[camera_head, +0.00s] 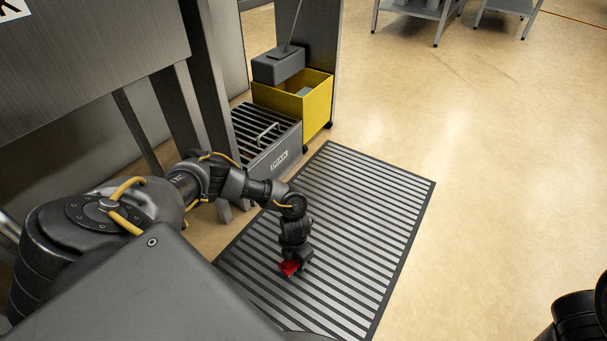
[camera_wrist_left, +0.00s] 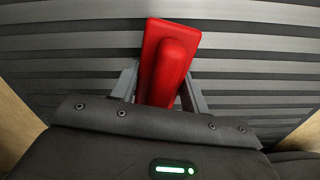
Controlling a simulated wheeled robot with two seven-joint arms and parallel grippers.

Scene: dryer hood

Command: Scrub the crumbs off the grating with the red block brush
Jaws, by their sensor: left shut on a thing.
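The grating (camera_head: 370,210) is a dark-framed panel of light and dark slats lying flat on the floor. It fills most of the left wrist view (camera_wrist_left: 250,45). My left gripper (camera_head: 292,262) is over its lower middle, pointing down. It is shut on the red block brush (camera_head: 288,268). In the left wrist view the red brush (camera_wrist_left: 168,62) sits between the two grey fingers. Its bristles are hidden, and I cannot tell whether it touches the slats. I make out no crumbs on the visible slats. The right gripper is not in view.
A grey slotted box with a handle (camera_head: 268,145) stands at the grating's upper left edge. Behind it is a yellow mop bucket (camera_head: 312,105) on castors. Steel uprights and a hood panel (camera_head: 85,55) are at left. The floor at right (camera_head: 500,160) is clear.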

